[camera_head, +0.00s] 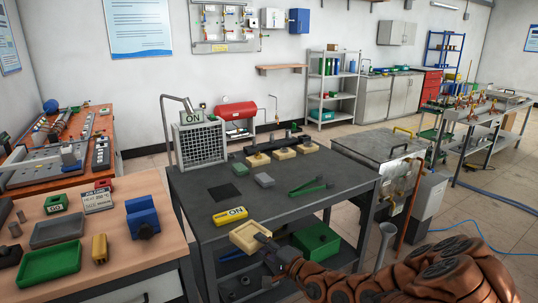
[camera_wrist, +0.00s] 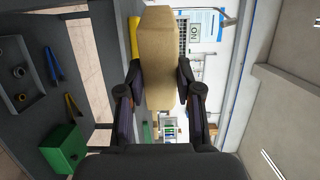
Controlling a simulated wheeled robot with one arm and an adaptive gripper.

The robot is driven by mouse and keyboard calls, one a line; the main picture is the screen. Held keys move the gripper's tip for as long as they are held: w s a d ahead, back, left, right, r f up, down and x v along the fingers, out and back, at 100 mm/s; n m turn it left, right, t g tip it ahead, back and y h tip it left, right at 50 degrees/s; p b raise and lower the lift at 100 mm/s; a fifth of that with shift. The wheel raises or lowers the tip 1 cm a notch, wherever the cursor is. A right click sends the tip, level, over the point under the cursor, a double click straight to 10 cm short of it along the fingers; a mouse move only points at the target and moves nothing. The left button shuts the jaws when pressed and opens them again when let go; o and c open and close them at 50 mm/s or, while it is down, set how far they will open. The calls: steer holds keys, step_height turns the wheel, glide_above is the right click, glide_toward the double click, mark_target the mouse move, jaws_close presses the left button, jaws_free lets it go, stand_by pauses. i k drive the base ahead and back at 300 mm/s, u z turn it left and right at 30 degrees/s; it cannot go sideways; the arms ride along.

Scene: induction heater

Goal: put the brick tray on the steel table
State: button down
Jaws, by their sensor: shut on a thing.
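The brick tray (camera_head: 248,236) is a shallow beige tray with a raised rim, at the front edge of the dark grey metal table (camera_head: 196,190). My gripper (camera_head: 267,242) is shut on its near right side. In the wrist view, the tray (camera_wrist: 158,60) sits edge-on between the two fingers of my gripper (camera_wrist: 158,88). It appears held slightly above the tabletop level, by the front edge; I cannot tell whether it touches the table. A second metal-topped table (camera_head: 372,146) stands behind to the right; the pictures do not tell which is called steel.
Green tongs (camera_head: 311,187), a grey block (camera_head: 264,180) and beige bricks (camera_head: 283,153) are on the dark table. A green box (camera_head: 316,240) is on its lower shelf. A wooden bench (camera_head: 115,250) stands left.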

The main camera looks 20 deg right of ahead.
mark_target(353, 177)
steer(key=z, duration=1.8)
steer(key=i, duration=1.35)
steer(key=u, duration=1.8)
